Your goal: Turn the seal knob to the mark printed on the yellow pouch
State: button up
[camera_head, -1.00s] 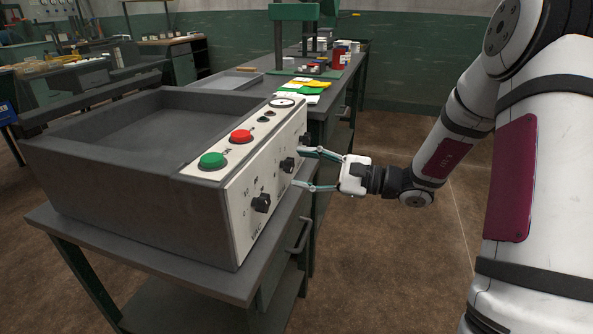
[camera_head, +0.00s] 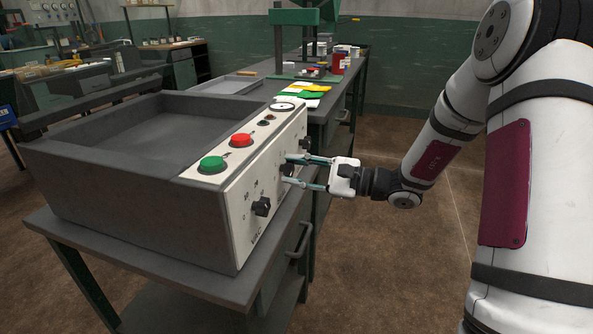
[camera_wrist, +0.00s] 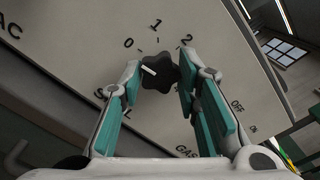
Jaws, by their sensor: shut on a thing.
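The seal knob (camera_wrist: 161,73) is black and lobed with a white pointer line, on the machine's pale front panel. In the wrist view its pointer is toward the left, near the 0 side of a scale showing 0, 1 and 2. The label below is partly hidden by my fingers. My gripper (camera_wrist: 158,80) has one teal-padded finger on each side of the knob and is shut on it. In the head view my gripper (camera_head: 286,171) meets the panel at the middle knob. The yellow pouch (camera_head: 308,86) lies on the bench behind; its print is too small to read.
The grey machine (camera_head: 120,215) has a green button (camera_head: 212,164), a red button (camera_head: 241,140) and another black knob (camera_head: 261,207) nearer the camera. A green pouch (camera_head: 313,94) lies by the yellow one. Floor right of the bench is clear.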

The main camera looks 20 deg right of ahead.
jog(key=shift+m+p, duration=0.3)
jog(key=shift+p, duration=0.1)
jog(key=m+p, duration=0.3)
jog(key=p, duration=0.2)
jog(key=shift+s+r+m, duration=0.1)
jog(key=shift+r+m, duration=0.1)
jog(key=shift+m, duration=0.2)
jog(key=m+p, duration=0.5)
jog(key=shift+f, duration=0.1)
jog(key=m+p, duration=0.4)
jog(key=m, duration=0.1)
jog(key=shift+m, duration=0.4)
jog(key=shift+f+m+p, duration=0.15)
jog(key=shift+m+p, duration=1)
jog(key=shift+m, duration=1.15)
jog(key=o, duration=1.2)
jog(key=shift+c, duration=0.2)
